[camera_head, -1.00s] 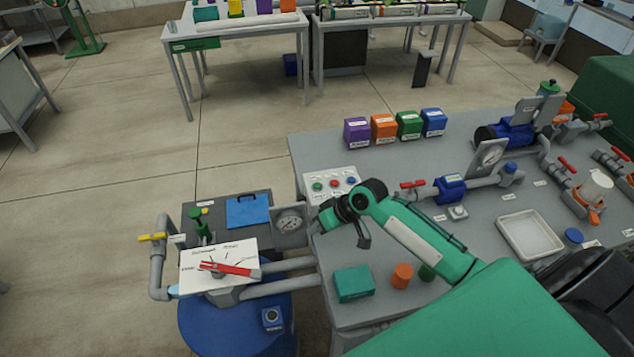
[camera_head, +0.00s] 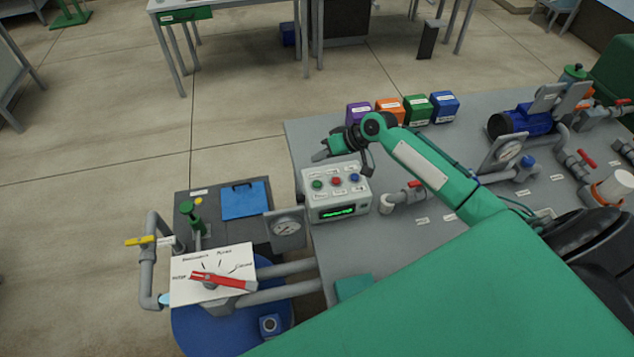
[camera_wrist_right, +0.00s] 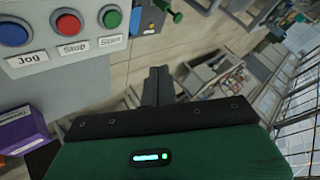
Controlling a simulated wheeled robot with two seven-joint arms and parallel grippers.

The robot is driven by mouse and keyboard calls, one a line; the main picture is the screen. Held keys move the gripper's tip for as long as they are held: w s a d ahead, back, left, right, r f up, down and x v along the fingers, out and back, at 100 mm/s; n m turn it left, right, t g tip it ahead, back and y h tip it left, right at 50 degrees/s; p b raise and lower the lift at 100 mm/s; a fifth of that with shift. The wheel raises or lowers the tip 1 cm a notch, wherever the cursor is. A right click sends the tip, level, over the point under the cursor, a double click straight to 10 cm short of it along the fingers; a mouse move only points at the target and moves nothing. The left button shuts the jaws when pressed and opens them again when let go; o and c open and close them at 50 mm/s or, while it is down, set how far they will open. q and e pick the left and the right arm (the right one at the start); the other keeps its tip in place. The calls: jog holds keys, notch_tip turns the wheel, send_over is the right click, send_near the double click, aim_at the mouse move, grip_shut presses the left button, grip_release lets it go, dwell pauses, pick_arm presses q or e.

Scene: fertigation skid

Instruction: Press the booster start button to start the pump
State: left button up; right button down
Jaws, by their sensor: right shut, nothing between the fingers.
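A grey control box (camera_head: 339,194) stands at the left end of the grey bench. Its top has green, red and blue buttons and its front a lit green display (camera_head: 337,211). In the right wrist view the green button (camera_wrist_right: 110,18) is labelled Start, the red button (camera_wrist_right: 68,22) Stop and the blue button (camera_wrist_right: 13,32) Jog. My right gripper (camera_head: 319,155) is shut and empty, at the box's far edge, behind the green button (camera_head: 317,184) in the head view. In the right wrist view its fingers (camera_wrist_right: 158,72) lie right of the panel, apart from the green button. My left gripper is out of view.
Purple, orange, green and blue boxes (camera_head: 416,107) stand behind my right forearm. A red-handled valve (camera_head: 414,185) and pipe lie right of the control box. A gauge (camera_head: 287,228) stands to its left, with a red selector lever (camera_head: 222,281) on a white plate nearby.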

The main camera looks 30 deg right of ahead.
aim_at(321, 184)
notch_tip(321, 184, down, 8)
jog(key=b, duration=0.6)
jog(key=shift+b, duration=0.3)
jog(key=shift+f, duration=0.4)
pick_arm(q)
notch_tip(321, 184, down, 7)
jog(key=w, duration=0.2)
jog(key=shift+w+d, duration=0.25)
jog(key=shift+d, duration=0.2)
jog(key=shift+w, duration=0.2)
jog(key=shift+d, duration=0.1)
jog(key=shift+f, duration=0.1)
pick_arm(e)
jog(key=shift+f, duration=0.4)
